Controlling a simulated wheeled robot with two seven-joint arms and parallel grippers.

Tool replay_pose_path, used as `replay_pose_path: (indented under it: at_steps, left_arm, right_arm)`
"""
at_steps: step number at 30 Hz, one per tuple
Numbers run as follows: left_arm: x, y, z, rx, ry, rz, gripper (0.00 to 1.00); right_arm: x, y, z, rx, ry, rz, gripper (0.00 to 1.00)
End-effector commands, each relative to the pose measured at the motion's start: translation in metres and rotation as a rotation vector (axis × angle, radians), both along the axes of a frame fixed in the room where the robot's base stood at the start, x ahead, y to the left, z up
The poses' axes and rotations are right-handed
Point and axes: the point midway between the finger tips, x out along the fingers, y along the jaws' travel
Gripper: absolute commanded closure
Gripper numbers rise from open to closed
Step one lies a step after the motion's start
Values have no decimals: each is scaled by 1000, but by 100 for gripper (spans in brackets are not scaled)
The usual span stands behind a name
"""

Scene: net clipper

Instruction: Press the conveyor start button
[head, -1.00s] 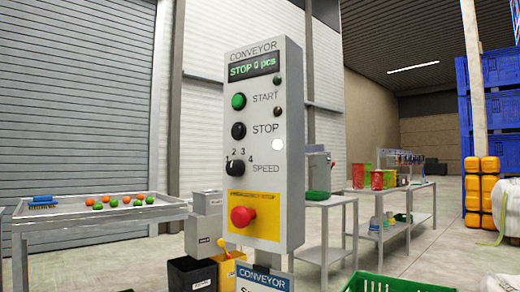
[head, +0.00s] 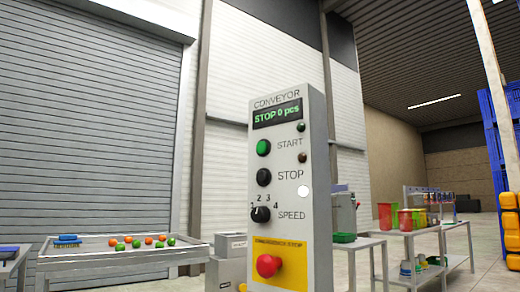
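The conveyor control panel (head: 318,180) is an upright grey box in the middle of the head view. Its green start button (head: 264,147) sits at the upper left of the front face, beside the word START. The display (head: 277,113) above it reads "STOP 0 pcs". A black stop button (head: 264,177), a black speed knob (head: 261,214) and a red emergency stop (head: 268,265) on a yellow plate are below. A white round spot (head: 303,191) shows at the panel's right edge. Neither of my grippers is in view.
A tray table (head: 120,258) with orange and green balls and a blue item stands to the left. Shelved tables (head: 400,236) with red and green containers stand behind to the right.

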Motion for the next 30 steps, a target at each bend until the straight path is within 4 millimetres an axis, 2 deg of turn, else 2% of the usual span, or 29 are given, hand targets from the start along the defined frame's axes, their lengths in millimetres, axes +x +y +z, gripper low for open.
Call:
replay_pose_path:
  at_steps: [10, 18, 30]
  left_arm:
    - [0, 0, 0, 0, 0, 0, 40]
    - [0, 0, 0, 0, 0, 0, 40]
    - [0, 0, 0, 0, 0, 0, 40]
  right_arm:
    - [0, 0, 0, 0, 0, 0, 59]
    - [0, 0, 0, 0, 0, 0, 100]
    - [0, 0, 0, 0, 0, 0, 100]
